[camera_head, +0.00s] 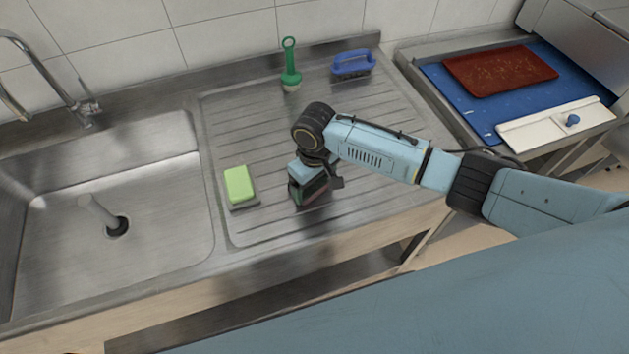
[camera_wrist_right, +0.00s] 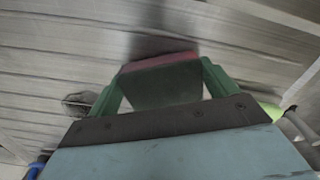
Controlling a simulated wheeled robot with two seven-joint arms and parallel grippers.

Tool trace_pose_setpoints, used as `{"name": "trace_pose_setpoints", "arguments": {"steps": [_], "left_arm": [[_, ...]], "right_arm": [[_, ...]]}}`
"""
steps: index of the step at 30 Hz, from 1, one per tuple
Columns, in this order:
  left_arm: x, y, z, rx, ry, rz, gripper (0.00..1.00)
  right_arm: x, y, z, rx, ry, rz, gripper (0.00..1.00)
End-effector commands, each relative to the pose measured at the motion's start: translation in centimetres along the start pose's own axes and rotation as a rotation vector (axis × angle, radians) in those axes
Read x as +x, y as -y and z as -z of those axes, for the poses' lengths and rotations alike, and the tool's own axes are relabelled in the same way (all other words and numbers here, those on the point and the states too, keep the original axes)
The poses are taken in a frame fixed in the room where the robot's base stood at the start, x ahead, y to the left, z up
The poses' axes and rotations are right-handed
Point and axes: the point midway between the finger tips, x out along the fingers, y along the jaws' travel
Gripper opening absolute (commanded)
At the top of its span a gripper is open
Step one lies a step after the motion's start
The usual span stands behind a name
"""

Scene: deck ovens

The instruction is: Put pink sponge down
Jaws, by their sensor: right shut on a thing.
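The pink sponge (camera_wrist_right: 160,62) is between the two green fingers of my right gripper (camera_wrist_right: 160,85) in the right wrist view. A pink edge and a dark grey-green face of it show. In the head view my right gripper (camera_head: 312,196) is low over the ribbed drainboard (camera_head: 370,115), to the right of a green sponge. A little of the pink sponge (camera_head: 316,196) shows there, mostly hidden by the gripper. I cannot tell whether it touches the drainboard. My left gripper is not in view.
A green sponge (camera_head: 239,185) lies left of my right gripper. A green-handled brush (camera_head: 290,70) and a blue brush (camera_head: 352,64) stand at the back. The sink basin (camera_head: 60,230) is at left. A red tray (camera_head: 499,70) and white scraper (camera_head: 556,122) lie on a blue surface at right.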

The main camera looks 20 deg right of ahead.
Motion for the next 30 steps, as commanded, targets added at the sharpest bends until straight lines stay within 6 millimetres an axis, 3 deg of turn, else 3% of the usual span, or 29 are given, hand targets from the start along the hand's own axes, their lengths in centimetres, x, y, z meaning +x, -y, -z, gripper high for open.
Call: {"name": "trace_pose_setpoints", "arguments": {"steps": [9,10,13,23,30], "left_arm": [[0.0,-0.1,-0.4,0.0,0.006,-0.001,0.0],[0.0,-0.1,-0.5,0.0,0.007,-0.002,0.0],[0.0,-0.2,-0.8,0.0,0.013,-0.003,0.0],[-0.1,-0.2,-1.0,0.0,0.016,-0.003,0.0],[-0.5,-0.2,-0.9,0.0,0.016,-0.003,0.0]], "right_arm": [[0.2,0.0,0.0,0.001,-0.001,0.0,0.67],[0.2,0.0,0.1,0.001,-0.002,0.0,0.87],[0.2,0.0,0.1,0.001,-0.002,0.0,1.0],[-0.6,0.0,0.1,0.0,-0.004,0.0,1.0],[-5.1,0.0,0.2,-0.001,-0.007,0.001,1.0]]}}
